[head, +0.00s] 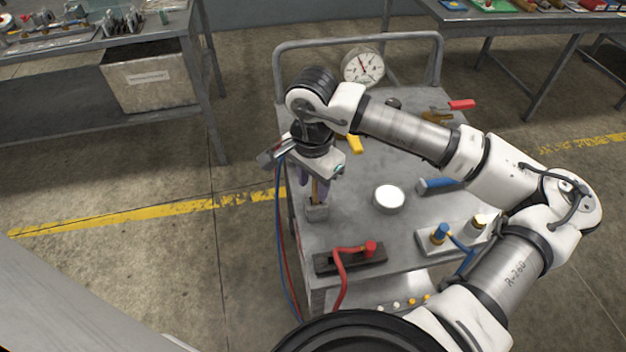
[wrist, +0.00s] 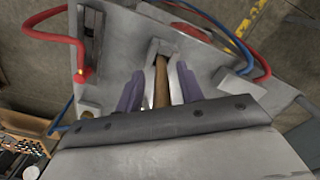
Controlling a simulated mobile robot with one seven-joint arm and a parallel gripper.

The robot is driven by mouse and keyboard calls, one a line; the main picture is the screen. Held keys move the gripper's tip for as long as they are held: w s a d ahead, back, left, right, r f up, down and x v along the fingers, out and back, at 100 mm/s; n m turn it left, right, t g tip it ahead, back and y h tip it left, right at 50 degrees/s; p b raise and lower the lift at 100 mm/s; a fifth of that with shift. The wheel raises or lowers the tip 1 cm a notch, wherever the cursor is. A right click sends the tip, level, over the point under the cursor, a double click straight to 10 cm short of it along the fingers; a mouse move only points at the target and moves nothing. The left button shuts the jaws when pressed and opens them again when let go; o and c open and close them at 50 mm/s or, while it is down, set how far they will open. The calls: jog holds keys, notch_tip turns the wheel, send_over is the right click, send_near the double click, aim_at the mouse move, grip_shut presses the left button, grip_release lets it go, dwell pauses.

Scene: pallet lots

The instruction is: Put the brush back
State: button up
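The brush shows as an upright brown wooden handle (wrist: 161,88) between my gripper's fingers. Its lower end meets a small grey block-like holder (head: 317,211) on the cart top, which also shows in the wrist view (wrist: 162,47). It looks to stand in or right at the holder's opening; the lower end is hidden. My gripper (head: 315,192) points down above the holder, its purple fingers on either side of the handle (wrist: 160,80). The fingers look apart from the handle, with pale strips between. The bristles are not clearly seen.
The grey cart (head: 415,245) also carries a dial gauge (head: 363,67), a white round puck (head: 389,197), a black block with a red plug and cable (head: 350,256), a blue-handled tool (head: 440,184) and yellow and red handles. Workbenches stand behind at left and right.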

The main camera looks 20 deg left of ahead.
jog(key=shift+r, duration=0.1)
jog(key=shift+r+p, duration=0.2)
jog(key=shift+p, duration=0.2)
notch_tip(320, 180, up, 12)
jog(key=b, duration=0.2)
